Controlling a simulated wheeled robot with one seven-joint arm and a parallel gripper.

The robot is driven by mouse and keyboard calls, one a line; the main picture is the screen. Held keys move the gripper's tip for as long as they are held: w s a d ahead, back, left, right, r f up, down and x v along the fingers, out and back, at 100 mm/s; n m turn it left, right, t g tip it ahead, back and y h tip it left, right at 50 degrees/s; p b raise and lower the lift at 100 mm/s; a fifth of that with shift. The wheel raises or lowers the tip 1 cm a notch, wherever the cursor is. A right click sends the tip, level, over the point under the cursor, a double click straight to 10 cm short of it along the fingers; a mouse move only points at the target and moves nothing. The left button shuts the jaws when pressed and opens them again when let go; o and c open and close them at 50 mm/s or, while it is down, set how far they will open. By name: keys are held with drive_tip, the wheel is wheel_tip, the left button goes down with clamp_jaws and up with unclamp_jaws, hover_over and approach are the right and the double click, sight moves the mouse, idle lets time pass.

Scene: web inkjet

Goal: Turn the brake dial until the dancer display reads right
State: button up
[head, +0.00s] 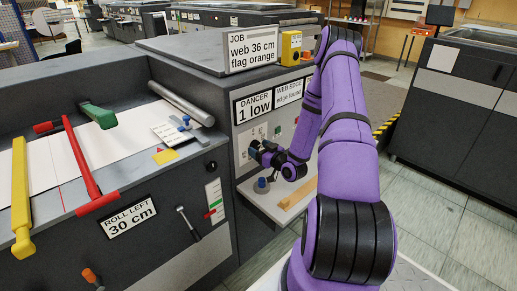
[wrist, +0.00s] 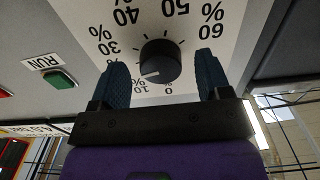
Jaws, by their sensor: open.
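The brake dial (wrist: 160,60) is a black round knob on a white plate marked in percent, upside down in the wrist view. Its white pointer line is near the 10% mark. My gripper (wrist: 162,66) is open, with one blue finger on each side of the knob; I cannot tell whether either touches it. In the head view my gripper (head: 257,151) is at the machine's front panel and hides the dial. The dancer display (head: 255,107) above it reads "1 low".
A display beside it (head: 288,92) reads "edge found". A job card (head: 252,50) says web 36 cm, flag orange. The roll display (head: 130,216) reads 30 cm left. A green RUN button (wrist: 59,79) is left of the dial. A shelf (head: 270,205) juts out below my gripper.

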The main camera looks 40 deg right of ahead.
drive_tip(key=shift+w, duration=0.4)
drive_tip(key=shift+c, duration=0.3)
drive_tip(key=c, duration=0.9)
drive_tip(key=shift+m, duration=0.3)
drive_tip(key=m, duration=0.3)
drive_tip(key=shift+m, duration=2.1)
